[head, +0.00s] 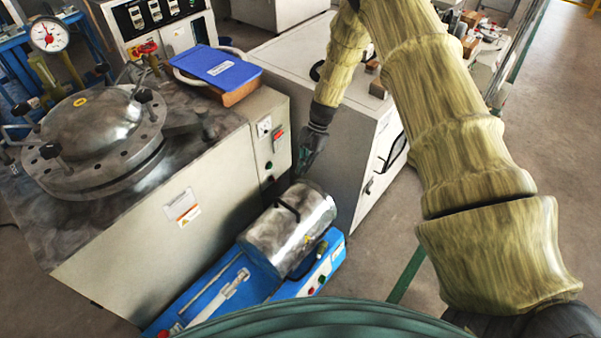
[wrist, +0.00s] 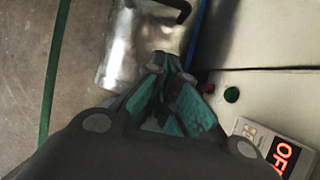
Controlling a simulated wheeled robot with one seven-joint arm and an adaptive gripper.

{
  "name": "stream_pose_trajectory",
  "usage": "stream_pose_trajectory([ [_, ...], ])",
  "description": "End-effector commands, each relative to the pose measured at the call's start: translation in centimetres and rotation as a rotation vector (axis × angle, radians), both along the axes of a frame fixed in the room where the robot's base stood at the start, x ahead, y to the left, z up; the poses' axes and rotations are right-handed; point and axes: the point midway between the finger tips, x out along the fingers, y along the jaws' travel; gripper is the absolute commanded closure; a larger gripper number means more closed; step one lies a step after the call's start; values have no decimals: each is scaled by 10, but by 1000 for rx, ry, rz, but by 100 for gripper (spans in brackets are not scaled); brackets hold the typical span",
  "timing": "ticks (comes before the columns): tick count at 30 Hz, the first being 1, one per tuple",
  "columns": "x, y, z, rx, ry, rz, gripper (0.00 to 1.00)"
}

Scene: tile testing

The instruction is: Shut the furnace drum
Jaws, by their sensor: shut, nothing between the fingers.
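The furnace drum (head: 290,232) is a shiny metal cylinder lying on a blue base (head: 205,292) in the head view's lower middle. A black handle (head: 288,208) runs along its top. I cannot tell whether its lid is fully shut. In the wrist view, the drum (wrist: 125,50) is at the upper middle, with its black handle (wrist: 180,8) at the top edge. My gripper (head: 302,172) is shut and empty, just beyond the drum's far end. In the wrist view, the fingertips (wrist: 172,62) overlap the drum's edge; contact is unclear.
A grey cabinet (head: 225,165) with a round metal lid (head: 98,122) stands left, close to my gripper. A white cabinet (head: 345,150) stands behind and right. A blue clipboard (head: 217,66) lies on top at the back. Bare floor (head: 400,240) is at right, below my arm.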

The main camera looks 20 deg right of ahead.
Motion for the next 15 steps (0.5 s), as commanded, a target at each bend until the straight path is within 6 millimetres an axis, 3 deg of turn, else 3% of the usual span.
stream_pose_trajectory([
  [15,-20,34,-76,-1,1,2,100],
])
